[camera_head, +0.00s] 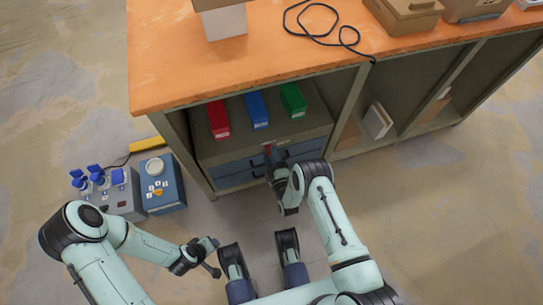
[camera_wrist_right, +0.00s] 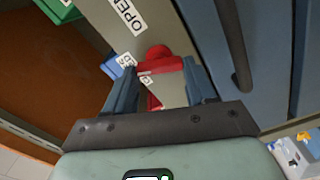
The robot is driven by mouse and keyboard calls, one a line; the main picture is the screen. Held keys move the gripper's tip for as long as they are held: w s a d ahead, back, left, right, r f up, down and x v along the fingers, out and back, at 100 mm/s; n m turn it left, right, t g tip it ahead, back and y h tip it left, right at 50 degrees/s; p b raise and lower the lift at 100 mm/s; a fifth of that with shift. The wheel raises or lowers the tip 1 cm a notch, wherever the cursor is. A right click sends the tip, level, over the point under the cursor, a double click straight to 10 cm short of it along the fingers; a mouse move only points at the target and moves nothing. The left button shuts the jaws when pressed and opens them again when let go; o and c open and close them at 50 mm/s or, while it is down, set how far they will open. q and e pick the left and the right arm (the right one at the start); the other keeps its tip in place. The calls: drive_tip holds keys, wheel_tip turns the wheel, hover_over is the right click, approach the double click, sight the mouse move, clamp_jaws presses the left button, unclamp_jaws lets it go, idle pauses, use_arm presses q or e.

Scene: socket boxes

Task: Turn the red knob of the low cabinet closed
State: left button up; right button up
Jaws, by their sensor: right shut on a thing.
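The low cabinet (camera_head: 222,168) with blue drawer fronts stands under the orange workbench. Its red knob (camera_head: 267,150) is on the front, mostly hidden by my right gripper in the head view. In the right wrist view the red knob (camera_wrist_right: 158,58) sits between the two fingers, beside a label reading OPEN (camera_wrist_right: 125,14). My right gripper (camera_wrist_right: 160,88) is shut on the knob; it also shows in the head view (camera_head: 273,168). My left gripper (camera_head: 212,258) is low, away from the cabinet, and whether it is open or shut is unclear.
Red (camera_head: 218,120), blue (camera_head: 256,110) and green (camera_head: 293,100) bins stand on top of the cabinet. Control boxes (camera_head: 160,183) with blue plugs stand on the floor at the left. The orange workbench top (camera_head: 170,60) overhangs the cabinet and carries boxes and a black cable (camera_head: 325,38).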

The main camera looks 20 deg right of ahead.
drive_tip(key=n, duration=0.4)
drive_tip(key=shift+w+d+n, duration=0.1)
drive_tip(key=shift+n, duration=0.2)
idle(0.4)
drive_tip(key=o, duration=1)
drive_tip(key=shift+o, duration=0.2)
drive_tip(key=shift+f, duration=0.15)
